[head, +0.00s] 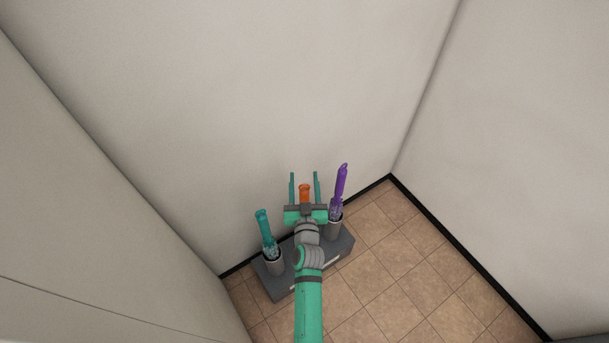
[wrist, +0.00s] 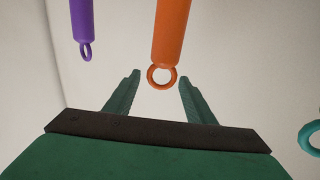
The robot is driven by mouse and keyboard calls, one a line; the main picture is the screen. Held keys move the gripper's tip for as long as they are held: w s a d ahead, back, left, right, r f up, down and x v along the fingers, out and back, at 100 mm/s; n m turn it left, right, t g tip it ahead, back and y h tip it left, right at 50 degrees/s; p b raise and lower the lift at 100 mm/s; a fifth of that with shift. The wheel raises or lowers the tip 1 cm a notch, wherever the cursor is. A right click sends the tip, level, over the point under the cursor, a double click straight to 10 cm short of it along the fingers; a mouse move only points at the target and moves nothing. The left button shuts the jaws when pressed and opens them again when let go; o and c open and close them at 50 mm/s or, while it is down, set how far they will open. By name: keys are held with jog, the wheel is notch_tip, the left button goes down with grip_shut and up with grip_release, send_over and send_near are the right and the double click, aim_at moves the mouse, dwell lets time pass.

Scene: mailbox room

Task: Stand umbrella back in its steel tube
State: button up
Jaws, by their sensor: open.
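An orange umbrella (head: 305,190) shows between my gripper's fingers in the head view; its lower part and any tube under it are hidden by my gripper and arm. In the wrist view the orange umbrella (wrist: 172,30) ends in a ring, which appears between the fingertips. My gripper (head: 304,174) is open, with no finger seen closed on the umbrella; its two fingers also show in the wrist view (wrist: 159,76). A purple umbrella (head: 341,183) leans in a steel tube (head: 334,230) at right. A teal umbrella (head: 264,229) leans in another steel tube (head: 274,266) at left.
The tubes stand on a dark grey base (head: 280,289) on the tiled floor. Walls close in at left, behind and right. Free tiled floor (head: 410,265) lies to the right. The wrist view also shows the purple umbrella (wrist: 82,18) and a teal ring (wrist: 308,139) beside the fingers.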

jog(key=s, duration=0.9)
jog(key=shift+d, duration=0.25)
jog(key=shift+w, duration=0.15)
jog(key=s+d+f+g, duration=0.1)
jog(key=s+d, duration=0.1)
jog(key=s, duration=1.8)
jog(key=s+a+r, duration=0.1)
jog(key=s+r, duration=0.3)
jog(key=s, duration=0.4)
jog(key=s+r+g+h, duration=0.1)
jog(key=s+r, duration=0.3)
jog(key=s, duration=0.4)
jog(key=shift+a+m+g, duration=0.3)
jog(key=shift+a, duration=0.1)
jog(key=shift+r, duration=0.1)
